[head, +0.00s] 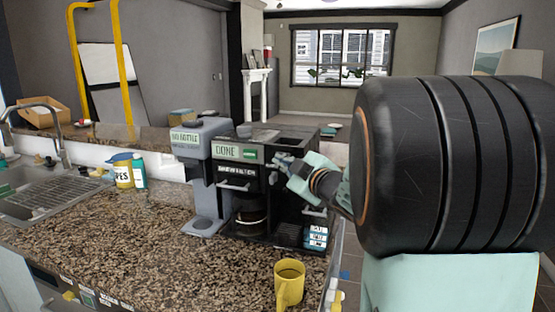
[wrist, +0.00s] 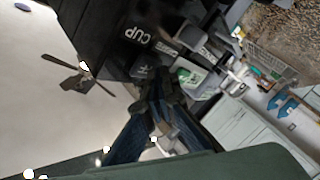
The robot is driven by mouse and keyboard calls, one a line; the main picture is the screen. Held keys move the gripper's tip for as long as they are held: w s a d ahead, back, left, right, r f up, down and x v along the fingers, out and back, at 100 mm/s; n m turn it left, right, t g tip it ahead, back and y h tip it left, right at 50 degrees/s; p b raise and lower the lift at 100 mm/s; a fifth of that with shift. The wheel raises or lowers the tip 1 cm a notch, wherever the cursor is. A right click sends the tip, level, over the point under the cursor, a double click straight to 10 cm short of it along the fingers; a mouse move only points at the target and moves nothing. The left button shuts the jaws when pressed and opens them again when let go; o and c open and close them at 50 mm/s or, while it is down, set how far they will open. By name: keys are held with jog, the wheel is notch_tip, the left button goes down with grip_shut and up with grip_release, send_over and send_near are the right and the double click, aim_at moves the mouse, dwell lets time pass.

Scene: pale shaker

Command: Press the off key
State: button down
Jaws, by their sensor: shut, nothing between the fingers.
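A black coffee machine (head: 290,200) stands on the granite counter, with a display reading DONE (head: 228,151) and a small green patch (head: 250,155) beside it. A glass carafe (head: 250,217) sits in its lower bay. I cannot make out which key is the off key. My gripper (head: 280,160) is shut and empty, at the upper right of the machine's front, just right of the display. In the wrist view my gripper's closed fingertips (wrist: 163,80) are close to the dark machine front, near a CUP label (wrist: 138,37). I cannot tell whether they touch it.
A grey dispenser (head: 202,175) stands left of the machine. A yellow mug (head: 289,284) stands on the counter (head: 130,235) in front. The counter's middle is clear.

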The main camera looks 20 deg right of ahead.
jog(key=shift+w+d, duration=0.15)
dwell(0.6)
jog(key=shift+s+a+b, duration=0.3)
jog(key=shift+s+a, duration=0.2)
jog(key=shift+s, duration=0.15)
jog(key=s+a, duration=0.1)
jog(key=s, duration=0.1)
jog(key=s+a+b, duration=0.1)
jog(key=s+a, duration=0.1)
dwell(0.4)
dwell(0.4)
